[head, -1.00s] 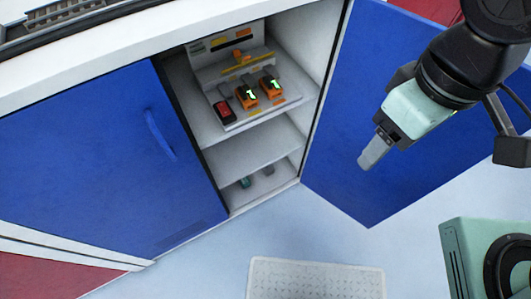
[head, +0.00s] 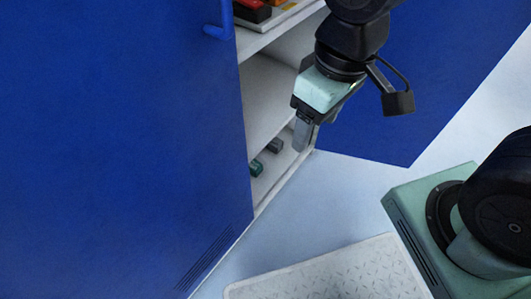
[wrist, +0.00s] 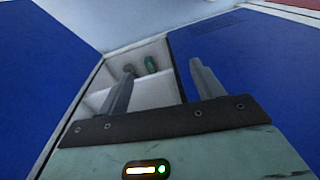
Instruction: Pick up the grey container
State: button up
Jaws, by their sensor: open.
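The grey container (head: 274,145) is a small dark grey piece on the bottom shelf of the open cabinet. In the wrist view it (wrist: 128,68) shows near the tip of the left finger, which partly covers it. A small green container (head: 256,168) stands beside it, and it also shows in the wrist view (wrist: 151,64) between the fingers. My gripper (head: 303,140) is at the cabinet opening, up and to the right of the containers in the head view. Its fingers (wrist: 162,68) are apart and hold nothing.
A blue door (head: 120,140) covers the cabinet's left side. Another blue door (head: 410,110) stands open on the right. A middle shelf (head: 270,95) is above the containers. A light textured plate (head: 330,278) lies on the floor in front.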

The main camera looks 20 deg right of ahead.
jog(key=w+d+f+m+t+b, duration=0.1)
jog(key=w+d+f+m+b, duration=0.1)
jog(key=w+d+f+b, duration=0.65)
jog(key=w+d+f+m+t+b, duration=0.15)
jog(key=w+d+f+b, duration=0.45)
jog(key=f, duration=0.6)
jog(key=n+t+y+p, duration=0.2)
jog(key=n+t+y, duration=0.3)
jog(key=t+y, duration=0.25)
send_near(279, 144)
jog(key=b+x, duration=0.2)
jog(key=r+b+x, duration=0.1)
jog(key=b+x, duration=0.1)
jog(key=x, duration=0.1)
jog(key=b+x, duration=0.2)
jog(key=shift+w+a+r+b, duration=0.1)
jog(key=shift+w+a+b, duration=0.3)
jog(key=shift+w, duration=0.1)
jog(key=shift+w+a+b, duration=0.4)
jog(key=shift+w, duration=0.2)
jog(key=b+x, duration=0.4)
jog(key=shift+w, duration=0.15)
jog(key=shift+w+a+b, duration=0.2)
jog(key=shift+w+b, duration=0.1)
jog(key=shift+w, duration=0.05)
